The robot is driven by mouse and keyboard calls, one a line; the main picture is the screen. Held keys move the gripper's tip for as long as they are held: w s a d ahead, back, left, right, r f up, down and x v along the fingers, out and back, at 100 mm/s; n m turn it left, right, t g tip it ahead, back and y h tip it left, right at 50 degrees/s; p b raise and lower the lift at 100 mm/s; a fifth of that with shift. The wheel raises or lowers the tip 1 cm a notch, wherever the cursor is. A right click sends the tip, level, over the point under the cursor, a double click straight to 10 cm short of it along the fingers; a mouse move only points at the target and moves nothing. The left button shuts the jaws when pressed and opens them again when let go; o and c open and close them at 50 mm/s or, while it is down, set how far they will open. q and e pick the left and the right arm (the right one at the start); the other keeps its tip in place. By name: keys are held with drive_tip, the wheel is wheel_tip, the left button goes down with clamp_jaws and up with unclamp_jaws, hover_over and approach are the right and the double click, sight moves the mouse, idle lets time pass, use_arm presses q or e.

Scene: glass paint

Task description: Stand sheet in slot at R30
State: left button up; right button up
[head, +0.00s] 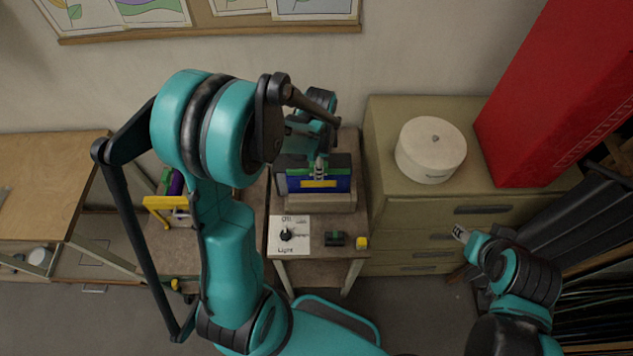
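A blue glass sheet with a green top strip and a yellow patch (336,184) stands upright, facing me, at a dark holder on a pale block (315,203) on the small bench. The slot itself is hidden behind or under the sheet. My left gripper (319,163) reaches over from behind my large arm, with its narrow fingers at the middle of the sheet's top edge; it appears shut on the sheet. My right gripper (460,234) is away at the right, in front of the drawers, with nothing visible in it. Its opening is too small to judge. No R30 label is readable.
A light panel with a knob (286,234) sits at the bench front, beside a small green item (334,239) and a yellow one (362,242). A drawer cabinet (385,200) bears a white drum (431,150). A yellow rack (165,205) is left, partly behind my arm.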

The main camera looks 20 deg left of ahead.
use_arm(q)
drive_tip(key=shift+r+p, duration=2)
drive_tip(key=shift+r, duration=1.2)
drive_tip(key=shift+o, duration=0.2)
